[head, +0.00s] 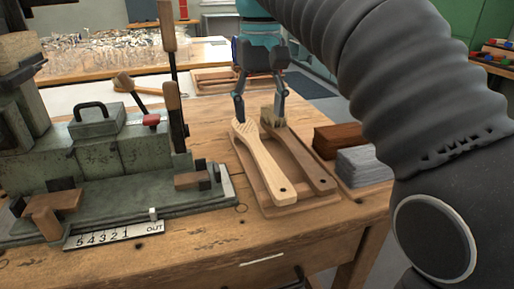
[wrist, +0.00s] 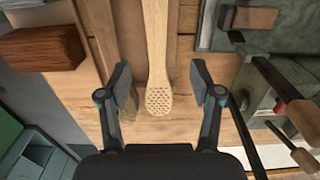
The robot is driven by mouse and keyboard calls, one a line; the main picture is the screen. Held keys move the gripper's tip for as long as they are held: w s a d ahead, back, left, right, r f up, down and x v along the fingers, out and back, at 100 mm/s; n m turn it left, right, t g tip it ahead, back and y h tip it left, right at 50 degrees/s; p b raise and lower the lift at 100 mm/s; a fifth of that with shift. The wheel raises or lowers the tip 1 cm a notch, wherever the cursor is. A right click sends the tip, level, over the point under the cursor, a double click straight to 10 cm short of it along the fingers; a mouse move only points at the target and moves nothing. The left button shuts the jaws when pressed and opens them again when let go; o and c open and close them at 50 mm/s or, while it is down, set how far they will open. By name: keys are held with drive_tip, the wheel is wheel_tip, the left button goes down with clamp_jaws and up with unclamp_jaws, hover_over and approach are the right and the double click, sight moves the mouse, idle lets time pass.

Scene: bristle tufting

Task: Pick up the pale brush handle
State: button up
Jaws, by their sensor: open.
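The pale brush handle (head: 265,165) lies in a shallow wooden tray (head: 262,206), its wide drilled head at the far end and its narrow end with a hole towards the near edge. In the wrist view the pale handle (wrist: 157,55) runs down the middle, its head between the fingers. My gripper (head: 259,119) is open over the head end, one finger on each side; in the wrist view the gripper (wrist: 162,82) shows clear gaps to the handle. A darker brush (head: 304,162) with bristles lies beside it on the right, near one finger.
A green-grey machine (head: 90,155) with upright levers stands left of the tray, with a number strip (head: 112,236) in front. A red-brown block (head: 336,138) and a grey block (head: 364,165) sit right of the tray. Bare bench top (head: 215,245) shows in front.

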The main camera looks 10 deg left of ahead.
sight(262, 154)
drive_tip(key=f, duration=0.3)
drive_tip(key=f+b, duration=0.1)
drive_tip(key=f, duration=0.2)
drive_tip(key=f+b, duration=0.1)
drive_tip(key=f, duration=0.2)
drive_tip(key=shift+w+f, duration=0.1)
drive_tip(key=shift+w, duration=0.25)
drive_tip(key=shift+d, duration=0.1)
drive_tip(key=shift+c, duration=0.2)
clamp_jaws()
